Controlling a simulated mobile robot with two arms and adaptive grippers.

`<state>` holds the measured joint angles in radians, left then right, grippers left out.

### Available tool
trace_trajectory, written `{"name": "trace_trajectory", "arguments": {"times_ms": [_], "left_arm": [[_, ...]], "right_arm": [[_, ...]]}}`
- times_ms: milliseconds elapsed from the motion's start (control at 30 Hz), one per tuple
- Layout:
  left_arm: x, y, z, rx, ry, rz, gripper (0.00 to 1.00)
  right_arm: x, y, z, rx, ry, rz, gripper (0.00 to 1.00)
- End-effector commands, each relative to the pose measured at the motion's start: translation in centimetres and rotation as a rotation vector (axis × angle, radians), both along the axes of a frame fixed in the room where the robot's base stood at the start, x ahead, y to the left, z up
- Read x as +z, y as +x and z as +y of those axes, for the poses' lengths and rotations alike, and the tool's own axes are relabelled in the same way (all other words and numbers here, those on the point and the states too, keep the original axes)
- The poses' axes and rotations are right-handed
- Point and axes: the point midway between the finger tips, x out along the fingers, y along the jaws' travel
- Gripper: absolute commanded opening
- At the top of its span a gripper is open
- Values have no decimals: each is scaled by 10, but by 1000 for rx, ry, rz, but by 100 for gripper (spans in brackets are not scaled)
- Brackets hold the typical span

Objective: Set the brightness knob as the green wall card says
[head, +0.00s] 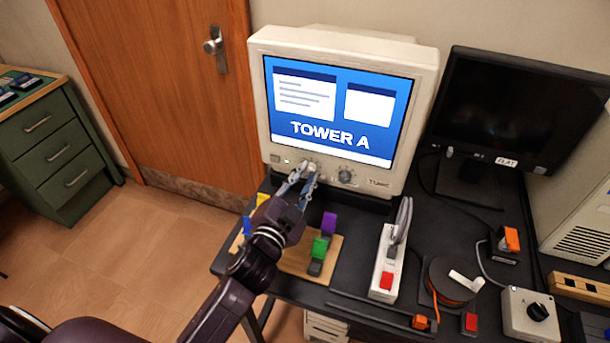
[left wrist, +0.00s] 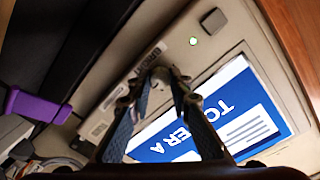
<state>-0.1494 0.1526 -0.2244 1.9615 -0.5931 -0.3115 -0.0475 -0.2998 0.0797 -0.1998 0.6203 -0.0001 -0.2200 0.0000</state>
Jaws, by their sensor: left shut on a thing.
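A beige CRT monitor (head: 425,110) stands on the black table, its screen lit blue with "TOWER A". My left gripper (head: 309,176) is at the left knob (head: 311,166). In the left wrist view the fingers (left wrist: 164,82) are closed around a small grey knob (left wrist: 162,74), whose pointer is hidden. The other, dark knob (head: 346,176) is just right of the gripper, apart from it. The green wall card is not in view. My right gripper is not in view.
A dark flat monitor (head: 520,110) stands right of the CRT. Colored blocks on a wooden board (head: 295,265), a power strip (head: 388,262), a cable reel (head: 455,280) and a grey knob box (head: 530,315) crowd the table. A green indicator light (left wrist: 194,40) glows on the CRT.

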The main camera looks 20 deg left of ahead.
Motion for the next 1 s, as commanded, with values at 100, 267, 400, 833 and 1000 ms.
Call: {"name": "trace_trajectory", "arguments": {"times_ms": [100,267,400,833,1000], "left_arm": [[0,0,0,0,2,0,0],[0,0,0,0,1,0,25],[0,0,0,0,1,0,36],[-1,-15,1,-1,-2,2,36],[0,-45,3,1,-3,4,36]], "right_arm": [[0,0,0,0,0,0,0],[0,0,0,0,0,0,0],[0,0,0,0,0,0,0],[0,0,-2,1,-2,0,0],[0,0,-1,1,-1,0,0]]}}
